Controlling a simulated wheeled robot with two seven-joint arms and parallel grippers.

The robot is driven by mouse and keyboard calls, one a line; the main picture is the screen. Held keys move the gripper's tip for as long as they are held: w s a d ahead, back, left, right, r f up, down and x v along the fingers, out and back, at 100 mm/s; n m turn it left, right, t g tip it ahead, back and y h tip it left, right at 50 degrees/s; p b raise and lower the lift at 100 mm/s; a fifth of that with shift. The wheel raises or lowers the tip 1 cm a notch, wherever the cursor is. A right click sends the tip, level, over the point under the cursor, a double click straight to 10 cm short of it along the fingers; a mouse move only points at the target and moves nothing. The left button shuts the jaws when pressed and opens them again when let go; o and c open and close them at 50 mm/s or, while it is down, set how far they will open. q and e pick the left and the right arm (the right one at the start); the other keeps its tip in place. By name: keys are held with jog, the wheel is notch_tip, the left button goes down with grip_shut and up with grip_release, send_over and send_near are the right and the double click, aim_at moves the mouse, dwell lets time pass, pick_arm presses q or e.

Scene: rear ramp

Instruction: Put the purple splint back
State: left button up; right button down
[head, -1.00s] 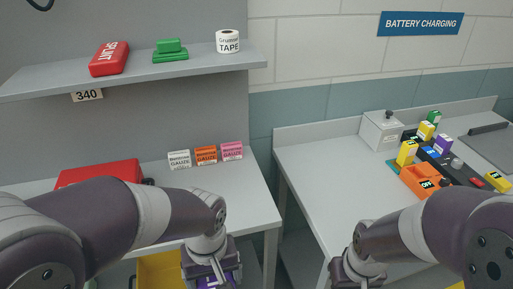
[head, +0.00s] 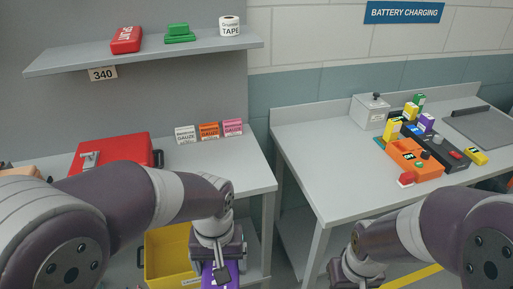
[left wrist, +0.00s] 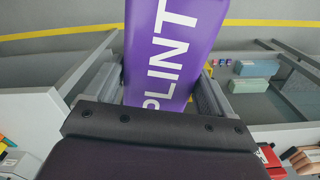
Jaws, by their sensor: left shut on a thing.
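The purple splint (head: 228,276) is in my left gripper (head: 221,268) at the bottom of the head view, low in front of the left bench. Most of the splint is cut off there. The left wrist view shows the splint (left wrist: 165,50) with white lettering, between the two fingers of the gripper (left wrist: 160,85), which is shut on it.
The right bench (head: 320,160) holds a grey box (head: 370,111) and chargers with coloured batteries. A gap separates the benches.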

pick_arm(q)
jog(key=shift+m, duration=0.9)
jog(key=w, duration=0.2)
jog(key=w+f, duration=0.1)
jog(key=w, duration=0.2)
jog(key=shift+w+f, duration=0.3)
jog(key=w+a+f+p, duration=0.1)
jog(key=w+a+f, duration=0.1)
jog(key=a+f, duration=0.3)
jog(key=w+a+f+n, duration=0.1)
jog(key=w+a+f, duration=0.2)
jog(key=a+f, duration=0.3)
notch_tip(320, 180, down, 3)
jog(key=shift+w+a+f+p, duration=0.1)
jog(key=shift+w+a+p, duration=0.15)
jog(key=shift+w+p, duration=0.1)
jog(key=shift+f, duration=0.1)
